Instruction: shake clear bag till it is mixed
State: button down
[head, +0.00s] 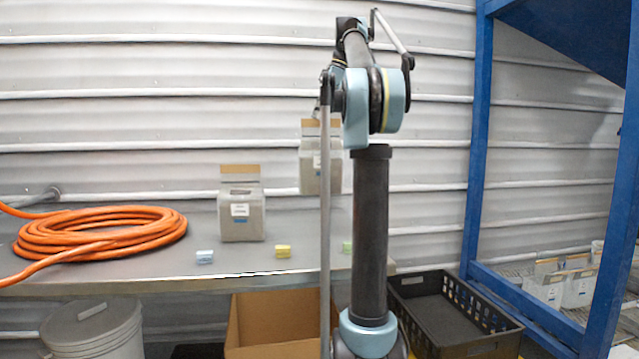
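A pale grey bag (314,172) with a brown top strip and a small label hangs upright in the air, its base above the back of the bench (130,279). A second, similar bag (241,221) stands upright on the bench to the left. I cannot tell how well mixed the contents of the raised bag are.
Blue (205,257), yellow (283,251) and green (347,247) blocks lie along the bench front. A coiled orange hose (100,232) lies at left. A black crate (455,322), a cardboard box (262,325) and a lidded bucket (95,335) are lower down. A blue frame (476,150) stands at right.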

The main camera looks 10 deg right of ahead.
jog(key=shift+r, duration=0.4)
send_over(320, 141)
jog(key=f, duration=0.5)
jog(key=shift+w+d+f, duration=0.1)
jog(key=shift+w, duration=0.2)
notch_tip(320, 141, up, 5)
jog(key=shift+r, duration=0.1)
notch_tip(320, 141, down, 5)
jog(key=shift+f, duration=0.1)
